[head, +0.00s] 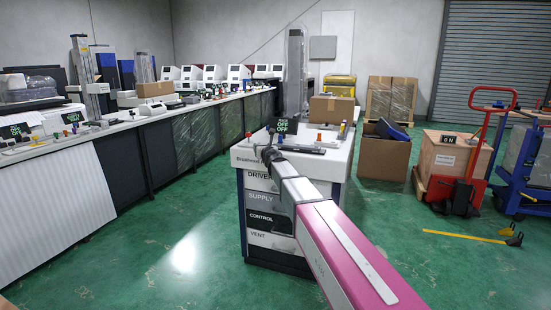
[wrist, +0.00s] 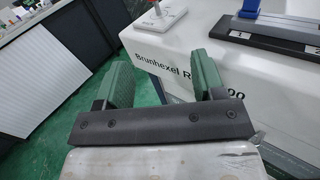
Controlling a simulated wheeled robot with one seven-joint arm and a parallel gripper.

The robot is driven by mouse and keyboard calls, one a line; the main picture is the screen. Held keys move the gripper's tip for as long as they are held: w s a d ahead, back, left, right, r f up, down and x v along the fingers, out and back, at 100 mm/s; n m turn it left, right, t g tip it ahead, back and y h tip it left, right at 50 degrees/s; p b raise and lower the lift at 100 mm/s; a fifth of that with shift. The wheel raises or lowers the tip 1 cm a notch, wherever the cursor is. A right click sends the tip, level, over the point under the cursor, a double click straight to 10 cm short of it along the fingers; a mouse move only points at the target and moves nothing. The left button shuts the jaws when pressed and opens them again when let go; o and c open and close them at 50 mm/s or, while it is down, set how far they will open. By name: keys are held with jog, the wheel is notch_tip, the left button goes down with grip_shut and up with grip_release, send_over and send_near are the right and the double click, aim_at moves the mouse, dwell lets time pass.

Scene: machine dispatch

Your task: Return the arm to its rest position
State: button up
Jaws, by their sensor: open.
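My arm (head: 345,250) reaches from the bottom right of the head view toward the machine console (head: 335,168). My gripper shows in the wrist view (wrist: 162,80), with its two green fingers well apart and nothing between them. The gripper is in front of the console's white top edge, beside the printed lettering. In the head view the arm's end is dark and small at the console's front left, and its fingers cannot be made out there.
A long counter (head: 150,115) with equipment runs along the left. An open carton (head: 384,158) and a red pallet jack (head: 466,190) stand right. Green floor is clear at left.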

jog(key=s+d+f+m+g+h, duration=0.3)
jog(key=s+d+f+m+h, duration=0.2)
jog(key=s+d+f+m, duration=0.45)
jog(key=s+d+f+m+g+h, duration=0.4)
jog(key=s+d+f+m, duration=0.3)
jog(key=d+f+m, duration=0.55)
jog(key=s+d+f+m+g+y, duration=0.1)
jog(key=s+f+m+g, duration=0.2)
jog(key=s, duration=0.6)
jog(key=s+d+f+m+g+y, duration=0.1)
jog(key=s+f+m+g, duration=0.2)
jog(key=s+m, duration=0.5)
jog(key=s+d+f+m+g+y, duration=0.1)
jog(key=s+f+m+g, duration=0.3)
jog(key=s, duration=0.6)
jog(key=shift+s+f+m, duration=0.3)
jog(key=shift+f+m, duration=0.55)
jog(key=shift+m, duration=0.15)
